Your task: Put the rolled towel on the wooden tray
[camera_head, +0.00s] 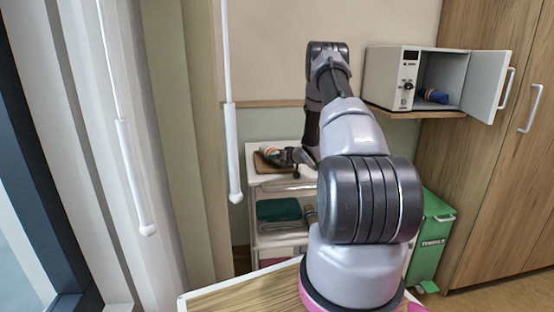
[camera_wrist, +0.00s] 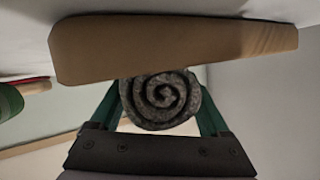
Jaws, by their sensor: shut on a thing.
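My gripper (camera_head: 297,156) is at the white bedside stand's top, by the right side of the brown wooden tray (camera_head: 263,166). In the wrist view, its green fingers (camera_wrist: 160,110) are shut on the rolled towel (camera_wrist: 160,100), a dark grey roll seen end-on as a spiral. The tan tray (camera_wrist: 150,48) fills the upper part of that view and covers the roll's upper edge. Whether roll and tray touch cannot be told. In the head view the roll is hard to tell from the dark gripper.
A small whitish and orange item (camera_head: 269,152) shows at the tray. Dark green folded cloth (camera_head: 278,210) lies on the shelf below. An open wall safe (camera_head: 390,78) with a blue item is at right, above a green bin (camera_head: 430,240). White rods (camera_head: 232,150) hang at left.

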